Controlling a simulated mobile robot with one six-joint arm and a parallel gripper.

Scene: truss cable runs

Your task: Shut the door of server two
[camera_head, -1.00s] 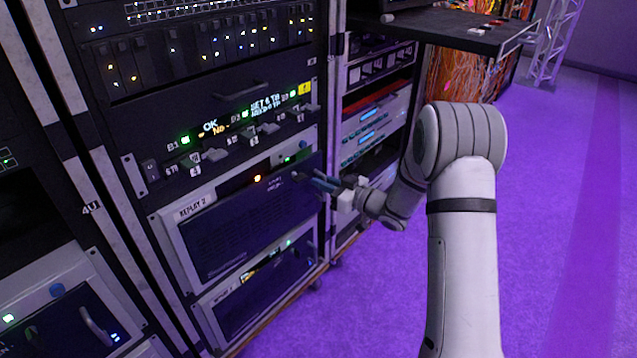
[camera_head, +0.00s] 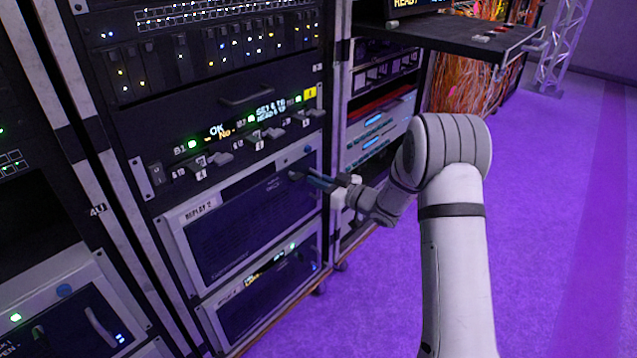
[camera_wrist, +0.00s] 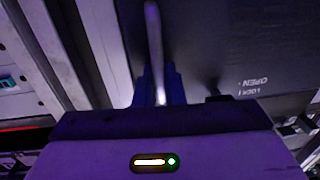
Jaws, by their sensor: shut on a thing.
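The REPLAY 2 server (camera_head: 200,211) sits in the middle rack in the head view. Its dark door (camera_head: 235,225) lies flush or nearly flush in the pale frame; I cannot tell if a small gap is left. My gripper (camera_head: 317,181) is at the door's upper right and is shut on its handle. In the wrist view, the handle (camera_wrist: 154,40) is a pale upright bar running between the fingers of my gripper (camera_wrist: 157,88). The door face beside it (camera_wrist: 235,45) carries upside-down OPEN and LOCK lettering. The fingers partly hide the handle's near end.
A similar unit (camera_head: 265,290) sits below, and a panel with switches and lit displays (camera_head: 235,140) sits above. A dark shelf (camera_head: 450,32) juts out at the upper right. The purple floor (camera_head: 550,220) on the right is clear.

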